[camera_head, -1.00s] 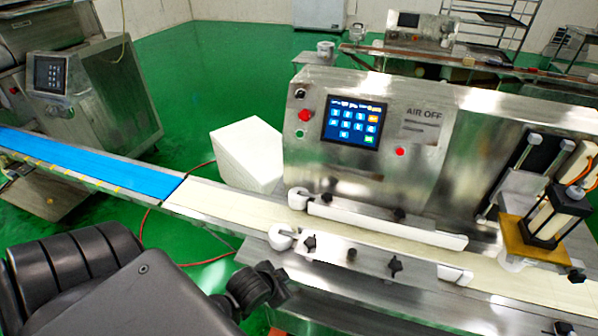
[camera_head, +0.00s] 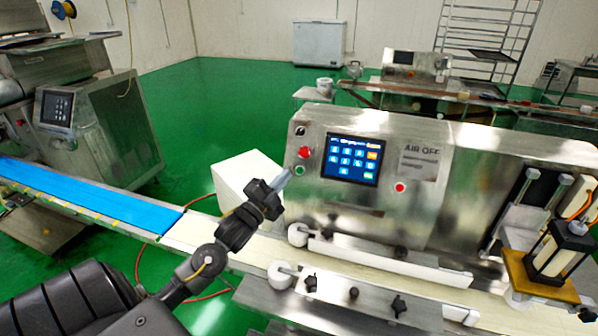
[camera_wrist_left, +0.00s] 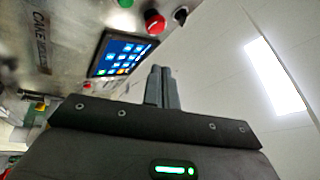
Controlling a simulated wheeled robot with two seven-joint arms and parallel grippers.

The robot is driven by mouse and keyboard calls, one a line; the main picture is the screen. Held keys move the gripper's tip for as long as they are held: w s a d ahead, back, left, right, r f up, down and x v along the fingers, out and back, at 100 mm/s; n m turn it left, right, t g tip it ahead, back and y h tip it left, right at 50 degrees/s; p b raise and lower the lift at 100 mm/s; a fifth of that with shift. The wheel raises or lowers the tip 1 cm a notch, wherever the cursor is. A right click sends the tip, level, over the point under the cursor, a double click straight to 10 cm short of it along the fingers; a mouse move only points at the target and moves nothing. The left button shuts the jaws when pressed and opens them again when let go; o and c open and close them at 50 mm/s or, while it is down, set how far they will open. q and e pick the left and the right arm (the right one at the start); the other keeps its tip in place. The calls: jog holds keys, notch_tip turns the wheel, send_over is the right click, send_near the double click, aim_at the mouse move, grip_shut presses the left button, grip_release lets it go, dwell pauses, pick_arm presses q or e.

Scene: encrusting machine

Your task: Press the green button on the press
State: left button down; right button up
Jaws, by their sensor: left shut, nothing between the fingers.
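The press (camera_head: 420,190) is a steel machine with a panel on its front. The small green button (camera_head: 299,170) sits at the panel's left edge, below a red button (camera_head: 304,153). The green button also shows, partly cut off, at the top of the left wrist view (camera_wrist_left: 125,3), beside the red button (camera_wrist_left: 154,22). My left gripper (camera_head: 287,175) is shut and empty, its fingertips just left of and below the green button in the head view. Its closed fingers also show in the left wrist view (camera_wrist_left: 160,72). I cannot tell how far the tips are from the panel. My right gripper is out of view.
A lit touch screen (camera_head: 351,159) is right of the buttons, with another red button (camera_head: 400,187) beyond it. A conveyor with a blue belt (camera_head: 90,195) runs in from the left. A white box (camera_head: 235,180) stands behind my left arm.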

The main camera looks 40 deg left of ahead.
aim_at(300, 171)
pick_arm(q)
jog(key=w+a+f+b, duration=0.2)
jog(key=w+f+b, duration=0.2)
jog(key=w, duration=0.3)
jog(key=shift+w+a+b, duration=0.2)
jog(key=shift+a+b, duration=0.05)
jog(key=shift+b, duration=0.65)
dwell(1.6)
jog(key=shift+w+a+f, duration=0.15)
jog(key=shift+w+f, duration=0.05)
jog(key=shift+w, duration=0.15)
